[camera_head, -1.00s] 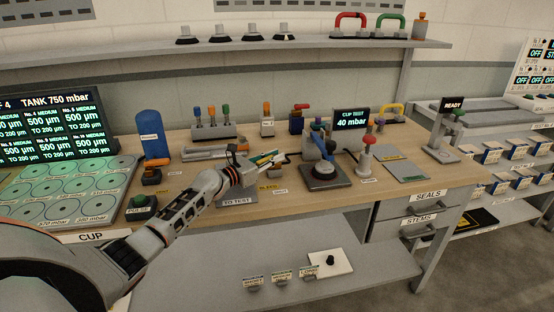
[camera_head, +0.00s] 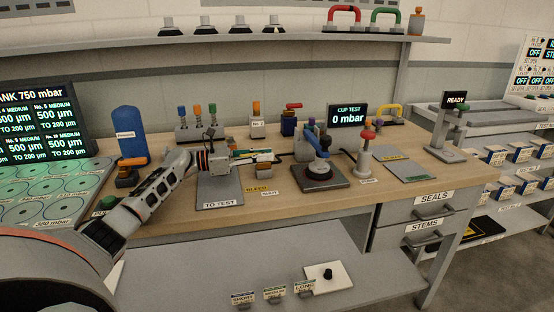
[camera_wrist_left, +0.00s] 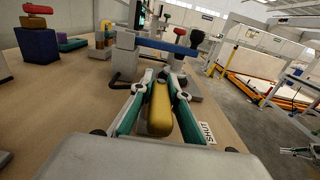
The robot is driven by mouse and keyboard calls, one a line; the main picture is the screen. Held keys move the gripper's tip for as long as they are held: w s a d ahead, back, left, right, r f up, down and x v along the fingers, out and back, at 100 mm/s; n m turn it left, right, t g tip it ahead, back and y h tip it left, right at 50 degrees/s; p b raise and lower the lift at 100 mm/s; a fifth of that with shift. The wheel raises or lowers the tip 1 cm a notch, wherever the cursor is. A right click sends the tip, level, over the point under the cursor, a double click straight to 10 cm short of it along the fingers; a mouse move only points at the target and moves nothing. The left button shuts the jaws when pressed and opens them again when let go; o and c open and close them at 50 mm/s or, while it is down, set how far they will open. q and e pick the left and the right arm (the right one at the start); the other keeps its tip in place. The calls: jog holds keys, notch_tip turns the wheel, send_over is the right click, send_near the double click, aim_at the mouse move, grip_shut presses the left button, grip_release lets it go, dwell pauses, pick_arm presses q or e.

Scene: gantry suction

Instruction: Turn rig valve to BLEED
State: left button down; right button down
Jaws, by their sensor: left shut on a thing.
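The rig valve's yellow handle (camera_wrist_left: 160,108) lies between the two green-padded fingers of my left gripper (camera_wrist_left: 158,98) in the left wrist view. My left gripper (camera_head: 258,156) is shut on it and comes in level from the left in the head view. The fingers largely hide the handle there. The valve stands behind a yellow BLEED label (camera_head: 261,189) and a white SHUT label (camera_head: 269,195). The SHUT label (camera_wrist_left: 208,133) lies right of the handle in the wrist view. The CUP TEST display (camera_head: 348,116) reads 0 mbar.
The cup test rig (camera_head: 322,172) with its blue arm stands right of the valve. A grey TO TEST plate (camera_head: 220,190) lies below my left wrist. A red-topped post (camera_head: 365,158) stands farther right. The bench front by the labels is clear.

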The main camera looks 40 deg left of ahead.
aim_at(263, 152)
jog(key=shift+w+r, duration=0.2)
jog(key=shift+w, duration=0.1)
jog(key=shift+w, duration=0.1)
pick_arm(q)
jog(key=c, duration=1.9)
grip_release()
pick_arm(e)
jog(key=shift+s+a+f, duration=0.1)
jog(key=shift+s, duration=0.1)
pick_arm(q)
jog(key=shift+r, duration=0.1)
notch_tip(263, 152, up, 10)
jog(key=shift+f, duration=0.1)
pick_arm(e)
jog(key=shift+s, duration=0.1)
